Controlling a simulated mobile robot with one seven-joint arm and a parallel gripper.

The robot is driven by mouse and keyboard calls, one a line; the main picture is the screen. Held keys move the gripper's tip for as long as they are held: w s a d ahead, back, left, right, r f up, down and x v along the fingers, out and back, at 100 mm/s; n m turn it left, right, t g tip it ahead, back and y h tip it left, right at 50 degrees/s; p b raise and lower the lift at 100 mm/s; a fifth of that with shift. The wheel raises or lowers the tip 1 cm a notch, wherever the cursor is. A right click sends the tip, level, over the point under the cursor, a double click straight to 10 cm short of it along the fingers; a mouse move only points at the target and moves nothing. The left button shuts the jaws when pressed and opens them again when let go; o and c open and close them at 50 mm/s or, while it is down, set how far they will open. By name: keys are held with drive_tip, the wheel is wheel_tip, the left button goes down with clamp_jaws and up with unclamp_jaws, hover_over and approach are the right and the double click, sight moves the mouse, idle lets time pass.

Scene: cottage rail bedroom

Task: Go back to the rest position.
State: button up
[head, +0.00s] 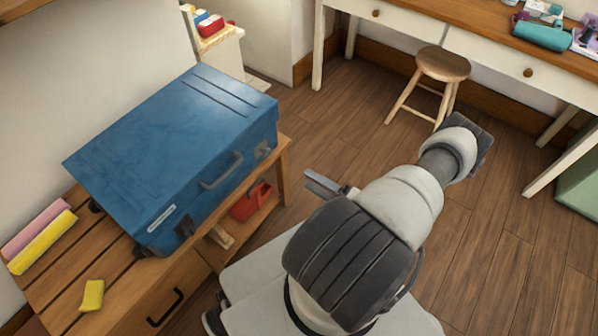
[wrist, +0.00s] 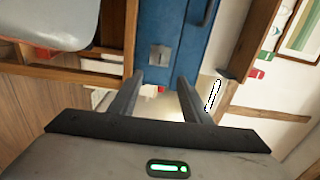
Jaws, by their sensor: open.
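My gripper (head: 322,183) shows in the head view beside my own arm, right of the blue case (head: 175,150) and above the floor. Its body is mostly hidden behind my arm. In the wrist view my gripper (wrist: 160,80) has its two fingers apart with nothing between them. The blue case also shows in the wrist view (wrist: 165,20), beyond the fingertips. The case is closed and lies on the slatted wooden bench (head: 50,290). The gripper appears apart from both.
A pink roll (head: 38,226), a yellow roll (head: 42,242) and a yellow sponge (head: 92,296) lie on the bench. A red box (head: 250,203) sits below the bench top. A wooden stool (head: 443,64) stands by the desk (head: 480,38). Wooden floor (head: 490,230) at right is clear.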

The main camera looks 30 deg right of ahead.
drive_tip(key=shift+v, duration=0.8)
